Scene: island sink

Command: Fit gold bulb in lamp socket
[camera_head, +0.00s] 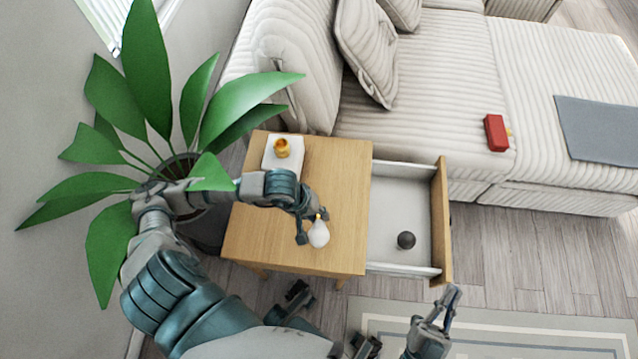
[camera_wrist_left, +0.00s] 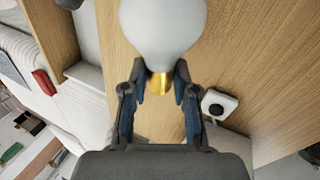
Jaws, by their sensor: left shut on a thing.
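My left gripper (camera_head: 309,227) is shut on a white bulb (camera_head: 318,235) with a gold base, held above the front part of the wooden side table. In the left wrist view the gripper (camera_wrist_left: 158,92) has its fingers either side of the bulb's gold base (camera_wrist_left: 159,83), and the white glass (camera_wrist_left: 165,30) points away from the palm. The lamp base is a white block with a gold socket (camera_head: 283,148) at the table's back left corner, apart from the bulb. My right gripper (camera_head: 446,302) is low at right, away from the table; its finger opening is unclear.
The table (camera_head: 335,180) has bare wood around the bulb. Its open drawer (camera_head: 397,195) juts right and holds a dark ball (camera_head: 406,240). Plant leaves (camera_head: 140,60) crowd my left arm. A striped sofa (camera_head: 430,75) stands behind, with a red box (camera_head: 496,133) on it.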

